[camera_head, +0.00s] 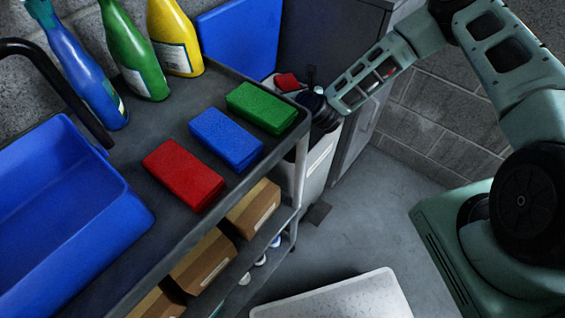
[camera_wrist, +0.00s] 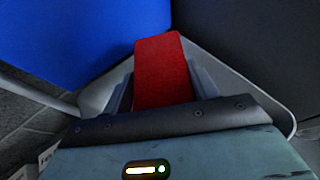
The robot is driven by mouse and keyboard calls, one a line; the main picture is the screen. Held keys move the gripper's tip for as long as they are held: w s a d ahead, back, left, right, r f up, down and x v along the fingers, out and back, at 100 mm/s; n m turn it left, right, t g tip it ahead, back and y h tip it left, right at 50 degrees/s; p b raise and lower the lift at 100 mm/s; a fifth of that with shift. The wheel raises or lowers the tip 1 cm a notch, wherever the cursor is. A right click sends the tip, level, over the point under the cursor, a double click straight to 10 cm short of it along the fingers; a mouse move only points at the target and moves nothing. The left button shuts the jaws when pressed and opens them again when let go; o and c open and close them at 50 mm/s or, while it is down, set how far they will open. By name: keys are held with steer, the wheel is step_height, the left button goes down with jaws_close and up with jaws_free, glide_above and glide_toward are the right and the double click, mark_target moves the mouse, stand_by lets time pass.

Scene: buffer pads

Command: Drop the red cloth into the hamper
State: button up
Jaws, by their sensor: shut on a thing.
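The red cloth (camera_head: 287,81) is between the fingers of my gripper (camera_head: 300,88), behind the far right end of the cart. In the wrist view the red cloth (camera_wrist: 162,70) looks like a flat red strip, pinched between the two fingers of my gripper (camera_wrist: 161,88) and reaching out beyond them. The hamper (camera_head: 319,165) is a pale upright bin with a label, beside the cart's end. The cloth is above the hamper's opening. In the wrist view the hamper's grey rim (camera_wrist: 262,97) spreads around and below the fingers. The hamper's inside is mostly hidden.
The cart top (camera_head: 150,135) holds a red block (camera_head: 183,174), a blue block (camera_head: 226,138), a green block (camera_head: 261,107), spray bottles (camera_head: 134,50) and a blue tub (camera_head: 60,215). A blue panel (camera_head: 240,35) and a grey cabinet (camera_head: 330,25) stand behind the hamper.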

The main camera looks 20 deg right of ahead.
steer(key=shift+f+b, duration=0.75)
steer(key=shift+f, duration=0.75)
steer(key=o, duration=1.1)
steer(key=v, duration=1.7)
steer(key=shift+s+r, duration=0.15)
steer(key=shift+s, duration=0.05)
